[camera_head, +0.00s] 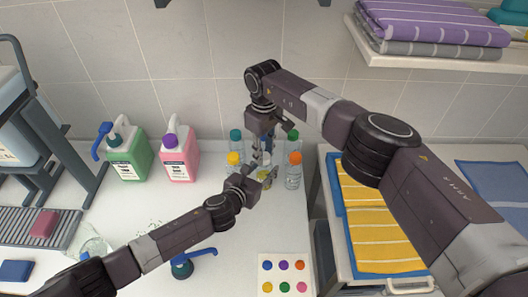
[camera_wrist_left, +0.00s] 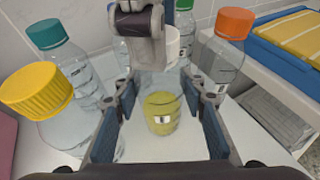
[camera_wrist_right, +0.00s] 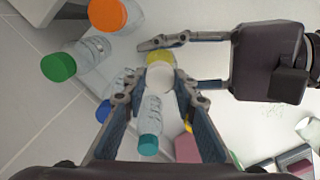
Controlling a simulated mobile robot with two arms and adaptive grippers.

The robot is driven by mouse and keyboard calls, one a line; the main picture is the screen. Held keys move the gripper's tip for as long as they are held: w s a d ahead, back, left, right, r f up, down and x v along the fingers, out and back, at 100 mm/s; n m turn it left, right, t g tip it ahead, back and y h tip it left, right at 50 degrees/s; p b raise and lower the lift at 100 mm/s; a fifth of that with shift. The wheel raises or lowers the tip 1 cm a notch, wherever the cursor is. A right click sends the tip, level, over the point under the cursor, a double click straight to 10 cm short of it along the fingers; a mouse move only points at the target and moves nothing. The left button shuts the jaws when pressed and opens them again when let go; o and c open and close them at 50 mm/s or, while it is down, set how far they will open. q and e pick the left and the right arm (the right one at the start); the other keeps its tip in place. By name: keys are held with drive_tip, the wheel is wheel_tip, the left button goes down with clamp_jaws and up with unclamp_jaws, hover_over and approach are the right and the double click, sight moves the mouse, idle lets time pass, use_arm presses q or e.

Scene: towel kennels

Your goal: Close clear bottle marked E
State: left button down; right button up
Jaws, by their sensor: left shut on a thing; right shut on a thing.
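A clear bottle with a yellow lower part and a small dark-marked label (camera_wrist_left: 162,118) stands between my left gripper's fingers; the letter is too small to read. My left gripper (camera_head: 264,180) is shut on this bottle. My right gripper (camera_head: 258,155) is directly above and is shut on a white cap (camera_wrist_right: 160,76), which also shows in the left wrist view (camera_wrist_left: 173,46). The cap is over the bottle's mouth. I cannot tell whether it touches the neck, which is hidden. In the head view both grippers cover most of the bottle.
Close around stand clear bottles with orange (camera_head: 295,157), green (camera_head: 292,136), teal (camera_head: 236,135) and yellow (camera_head: 233,158) caps. A green jug (camera_head: 130,158) and pink jug (camera_head: 181,160) stand left. A colour-dot card (camera_head: 285,273) lies in front. A towel cart (camera_head: 375,225) is right.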

drive_tip(key=o, duration=0.7)
drive_tip(key=shift+c, duration=0.2)
drive_tip(key=shift+r, duration=2.3)
drive_tip(key=shift+c, duration=0.4)
